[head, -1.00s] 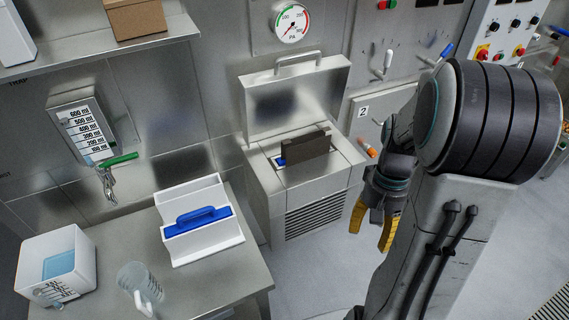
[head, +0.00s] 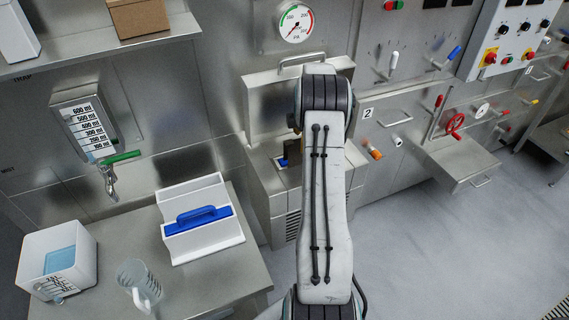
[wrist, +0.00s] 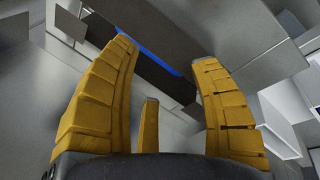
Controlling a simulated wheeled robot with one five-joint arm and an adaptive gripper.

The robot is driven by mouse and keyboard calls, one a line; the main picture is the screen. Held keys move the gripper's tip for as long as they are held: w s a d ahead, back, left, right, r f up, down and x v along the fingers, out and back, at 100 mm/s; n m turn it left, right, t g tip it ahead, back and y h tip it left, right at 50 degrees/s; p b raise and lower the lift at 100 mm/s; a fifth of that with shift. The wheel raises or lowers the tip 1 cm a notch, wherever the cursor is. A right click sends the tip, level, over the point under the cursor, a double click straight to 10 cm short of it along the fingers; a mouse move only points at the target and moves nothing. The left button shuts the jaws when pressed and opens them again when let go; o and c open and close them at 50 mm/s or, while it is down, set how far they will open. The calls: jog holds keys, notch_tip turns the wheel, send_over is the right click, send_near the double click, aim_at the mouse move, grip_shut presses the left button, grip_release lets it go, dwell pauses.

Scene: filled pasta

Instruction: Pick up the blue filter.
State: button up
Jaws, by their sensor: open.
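A blue piece with a raised handle (head: 203,214) lies in a white stepped holder on the left table. A second blue part (head: 281,162) shows in the open-lidded metal unit, beside a dark upright plate (head: 293,152); my arm hides much of it. I cannot tell which one is the blue filter. In the wrist view, my gripper (wrist: 165,54) is open and empty, its yellow fingers spread toward a dark panel with a blue strip (wrist: 160,56) along it. The gripper is hidden behind my arm in the head view.
The metal unit's raised lid (head: 262,100) stands behind my arm. The white holder (head: 222,241), a clear jug (head: 137,281) and a white box (head: 79,287) share the left table (head: 213,288). Floor at right is clear; a wall shelf with a red valve stands beyond.

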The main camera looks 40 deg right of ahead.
aim_at(292, 156)
jog(key=shift+w+d+f+n+p, duration=0.5)
jog(key=shift+f+n, duration=0.55)
jog(key=shift+n, duration=0.3)
jog(key=shift+w+d+f+n+p, duration=0.4)
jog(key=shift+f+n+p, duration=0.1)
jog(key=shift+f+n, duration=0.7)
jog(key=shift+w+d+f+n+p, duration=0.45)
jog(key=shift+f+n, duration=0.5)
jog(key=shift+n, duration=0.5)
grip_shut()
